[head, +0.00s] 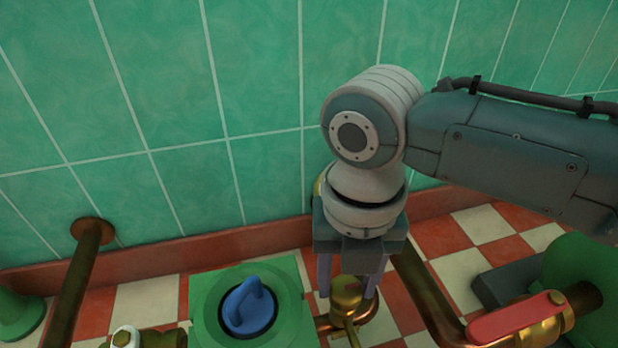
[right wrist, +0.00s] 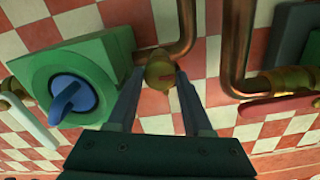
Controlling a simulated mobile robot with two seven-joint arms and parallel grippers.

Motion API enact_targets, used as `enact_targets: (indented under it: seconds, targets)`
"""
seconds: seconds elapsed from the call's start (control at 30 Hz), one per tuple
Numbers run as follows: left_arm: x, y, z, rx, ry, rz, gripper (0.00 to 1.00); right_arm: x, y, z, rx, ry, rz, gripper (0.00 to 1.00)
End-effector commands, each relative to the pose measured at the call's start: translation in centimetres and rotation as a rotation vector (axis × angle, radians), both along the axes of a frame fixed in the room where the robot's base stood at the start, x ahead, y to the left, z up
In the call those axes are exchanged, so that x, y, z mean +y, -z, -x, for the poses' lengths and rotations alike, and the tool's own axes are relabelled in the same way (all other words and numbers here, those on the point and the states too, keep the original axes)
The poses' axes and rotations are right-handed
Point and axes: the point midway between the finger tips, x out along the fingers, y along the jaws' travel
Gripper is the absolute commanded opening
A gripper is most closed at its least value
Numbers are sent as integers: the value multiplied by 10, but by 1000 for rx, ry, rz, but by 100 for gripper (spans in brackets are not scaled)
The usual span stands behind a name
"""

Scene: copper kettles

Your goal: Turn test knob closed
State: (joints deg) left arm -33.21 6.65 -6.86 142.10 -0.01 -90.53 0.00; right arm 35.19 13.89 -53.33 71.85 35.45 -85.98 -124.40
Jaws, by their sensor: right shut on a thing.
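A brass knob (head: 345,296) sits on copper pipework low in the head view, right of the middle. In the right wrist view the brass knob (right wrist: 158,70) shows between the fingertips, with a reddish mark on its face. My right gripper (head: 347,284) reaches down over it from above and is shut on it, one finger on each side. The fingers also show in the right wrist view (right wrist: 159,78). Part of the knob is hidden by the fingers. I cannot read its turn angle. My left gripper is in neither view.
A blue knob (head: 254,309) on a green box (head: 206,318) stands just left of the gripper. A red-handled brass valve (head: 517,318) is on the right. A copper pipe (head: 428,290) runs beside the gripper. Green tiled wall (head: 260,60) rises behind.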

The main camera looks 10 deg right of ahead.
Motion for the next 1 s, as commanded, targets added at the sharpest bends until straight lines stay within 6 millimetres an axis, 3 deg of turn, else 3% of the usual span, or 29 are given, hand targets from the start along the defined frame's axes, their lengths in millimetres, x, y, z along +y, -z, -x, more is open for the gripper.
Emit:
enact_targets:
  seconds: [0.37, 1.0]
  targets:
    - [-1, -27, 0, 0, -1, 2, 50, 0, -5, 1, 3, 196, 1, 0]
    - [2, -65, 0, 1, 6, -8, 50, 1, -2, 1, 3, 799, 0, 0]
